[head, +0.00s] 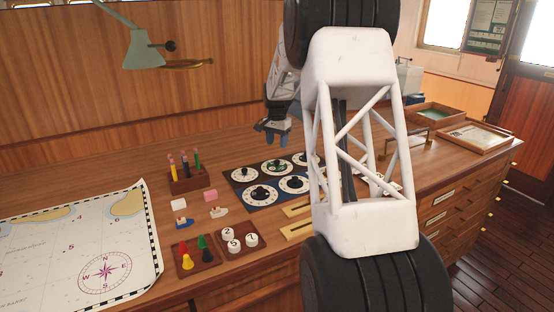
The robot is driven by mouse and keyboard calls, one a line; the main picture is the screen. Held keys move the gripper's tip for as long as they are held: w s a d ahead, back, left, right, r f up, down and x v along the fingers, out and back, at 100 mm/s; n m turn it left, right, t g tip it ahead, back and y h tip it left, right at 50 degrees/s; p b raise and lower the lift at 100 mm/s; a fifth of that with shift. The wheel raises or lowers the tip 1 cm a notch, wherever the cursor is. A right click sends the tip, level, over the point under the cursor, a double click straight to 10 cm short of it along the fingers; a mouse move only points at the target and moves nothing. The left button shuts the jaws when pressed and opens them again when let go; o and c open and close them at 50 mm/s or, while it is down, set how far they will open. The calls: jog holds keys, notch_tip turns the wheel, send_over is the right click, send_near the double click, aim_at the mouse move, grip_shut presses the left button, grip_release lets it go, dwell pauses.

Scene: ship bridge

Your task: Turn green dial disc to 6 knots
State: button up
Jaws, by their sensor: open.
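The middle dial of the back row (277,167) has a centre that looks dark green; the other visible dials have dark centres. The markings are too small to read. My gripper (275,143) hangs above and behind the panel, fingers pointing down, open and empty, apart from the dials. My arm hides the right end of the panel.
A chart (60,265) covers the left. Wooden trays (435,114) lie at the right. A lamp (142,48) overhangs the back.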

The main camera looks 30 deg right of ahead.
aim_at(277, 160)
jog(key=shift+f, duration=3.85)
jog(key=c, duration=0.9)
